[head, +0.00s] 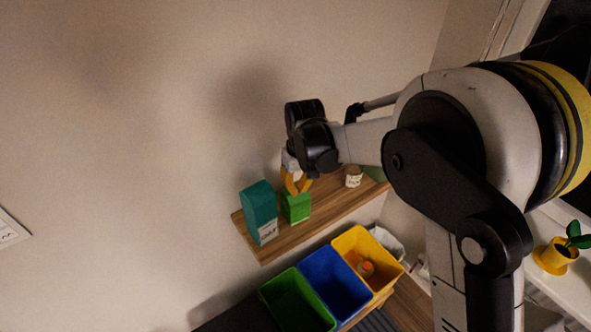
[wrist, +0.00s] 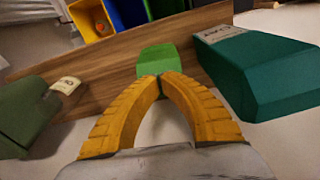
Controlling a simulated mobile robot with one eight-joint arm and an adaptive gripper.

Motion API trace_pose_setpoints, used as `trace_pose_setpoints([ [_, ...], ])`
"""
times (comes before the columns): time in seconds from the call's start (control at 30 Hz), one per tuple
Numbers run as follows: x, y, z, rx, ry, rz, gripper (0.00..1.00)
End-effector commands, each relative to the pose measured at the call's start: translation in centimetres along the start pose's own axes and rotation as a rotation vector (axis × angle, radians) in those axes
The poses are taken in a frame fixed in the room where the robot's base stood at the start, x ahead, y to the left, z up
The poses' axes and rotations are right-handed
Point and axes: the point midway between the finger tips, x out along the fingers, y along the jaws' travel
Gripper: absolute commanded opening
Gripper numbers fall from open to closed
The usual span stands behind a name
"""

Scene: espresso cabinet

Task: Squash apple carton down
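The apple carton, as I take it, is a small bright green box (head: 296,207) upright on the wooden shelf (head: 335,203). In the wrist view its light green top (wrist: 158,58) shows just past my fingertips. My gripper (head: 297,188) is directly above the carton, pointing down. In the wrist view the two yellow fingers (wrist: 159,80) meet at their tips, with nothing visible between them. I cannot tell whether the tips touch the carton. The fingers hide part of it.
A taller teal carton (head: 260,212) stands close beside it; the wrist view shows it at right (wrist: 260,70). A small pale cup (head: 353,177) and a dark green item (wrist: 25,115) are on the other side. Green (head: 283,293), blue (head: 325,262) and yellow (head: 352,240) bins sit below the shelf.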

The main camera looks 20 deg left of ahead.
Motion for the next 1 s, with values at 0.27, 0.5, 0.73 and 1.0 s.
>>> trace_pose_setpoints([
  [0.27, -0.8, 0.0, 1.9, 0.000, 0.000, 0.000, 0.00],
  [0.5, -1.3, 0.0, 1.8, 0.000, 0.000, 0.000, 0.00],
  [0.73, -5.0, 0.0, 1.9, 0.000, 0.000, 0.000, 0.00],
  [1.0, -10.5, 0.0, 1.9, 0.000, 0.000, 0.000, 0.00],
])
